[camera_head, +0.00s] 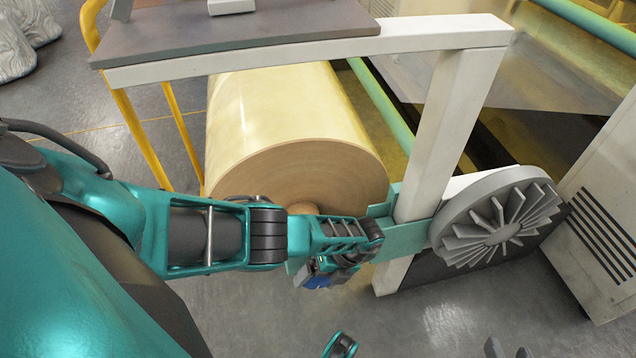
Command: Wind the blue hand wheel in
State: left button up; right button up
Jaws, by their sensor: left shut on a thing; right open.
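My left arm reaches in from the left, and its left gripper (340,272) is low in front of the large yellow tape roll's end and beside the white frame's post. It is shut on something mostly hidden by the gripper. A small blue piece (318,281) shows right at it; I cannot tell for sure whether this is the blue hand wheel, whose full shape is not visible.
The tape roll (290,110) lies under a white frame (462,120) with a grey top. A large grey finned wheel (495,222) stands right of the post. A white vented cabinet (605,210) is at the right. Yellow rails (130,130) stand left. The floor below is clear.

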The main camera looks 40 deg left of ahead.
jog(key=shift+d, duration=0.1)
dwell(0.3)
pick_arm(q)
jog(key=o, duration=0.7)
jog(key=shift+c, duration=0.2)
jog(key=shift+o, duration=0.9)
pick_arm(e)
jog(key=shift+s+f, duration=0.1)
jog(key=shift+s, duration=0.05)
pick_arm(q)
jog(key=p+v, duration=0.2)
jog(key=v, duration=0.3)
jog(key=shift+r, duration=0.1)
jog(key=p+v, duration=0.2)
jog(key=v, duration=0.5)
jog(key=shift+w+d+r, duration=0.15)
jog(key=shift+w+r, duration=0.1)
pick_arm(e)
jog(key=shift+s+d+r+h, duration=0.1)
jog(key=shift+d+r+h, duration=0.05)
jog(key=shift+d+r, duration=0.3)
jog(key=shift+s+d+r+h, duration=0.1)
jog(key=shift+d+r+h, duration=0.1)
jog(key=shift+r, duration=0.3)
